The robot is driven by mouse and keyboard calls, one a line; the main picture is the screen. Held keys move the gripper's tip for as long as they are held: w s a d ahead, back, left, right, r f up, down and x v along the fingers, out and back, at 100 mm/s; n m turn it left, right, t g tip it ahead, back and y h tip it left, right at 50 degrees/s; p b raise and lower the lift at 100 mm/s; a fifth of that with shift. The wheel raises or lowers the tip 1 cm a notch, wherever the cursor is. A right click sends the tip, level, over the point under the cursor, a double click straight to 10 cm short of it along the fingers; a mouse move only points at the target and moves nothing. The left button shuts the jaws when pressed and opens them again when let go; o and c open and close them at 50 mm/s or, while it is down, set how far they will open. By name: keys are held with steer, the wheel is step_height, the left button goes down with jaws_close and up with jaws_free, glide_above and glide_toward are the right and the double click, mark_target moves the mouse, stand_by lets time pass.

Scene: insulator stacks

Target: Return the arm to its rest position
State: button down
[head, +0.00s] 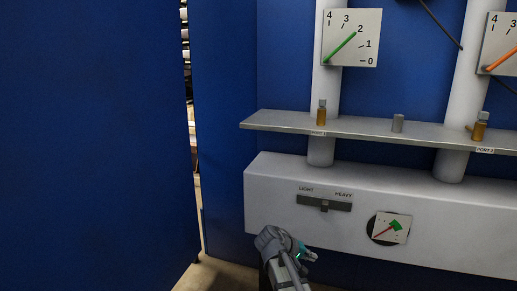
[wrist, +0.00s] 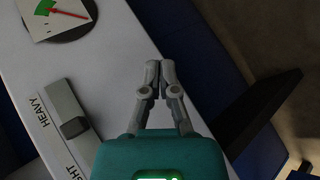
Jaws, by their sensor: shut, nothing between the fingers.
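My gripper (wrist: 160,70) is shut and empty in the wrist view, its two fingertips together. In the head view my gripper (head: 310,256) is at the bottom centre, small and partly hidden by my arm. It is just below the white box (head: 270,200), near the LIGHT–HEAVY slider (head: 324,203). In the wrist view the fingers lie over the edge of the white box (wrist: 105,60), with the slider (wrist: 70,115) to their left. I cannot tell whether they touch the box.
A small dial (head: 390,228) with a red needle is right of the slider. White columns and large gauges (head: 352,38) stand behind. A blue panel (head: 95,140) fills the left.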

steer(key=s+f+m+g+y, duration=0.1)
steer(key=s+f+g+y, duration=0.1)
steer(key=s+f+y, duration=0.45)
steer(key=s+f+m+g+y, duration=0.15)
steer(key=s+y, duration=0.25)
steer(key=s, duration=0.5)
step_height(320, 180, up, 38)
steer(key=p, duration=3.8)
steer(key=shift+a+r, duration=0.25)
steer(key=shift+a, duration=0.1)
steer(key=shift+a, duration=0.1)
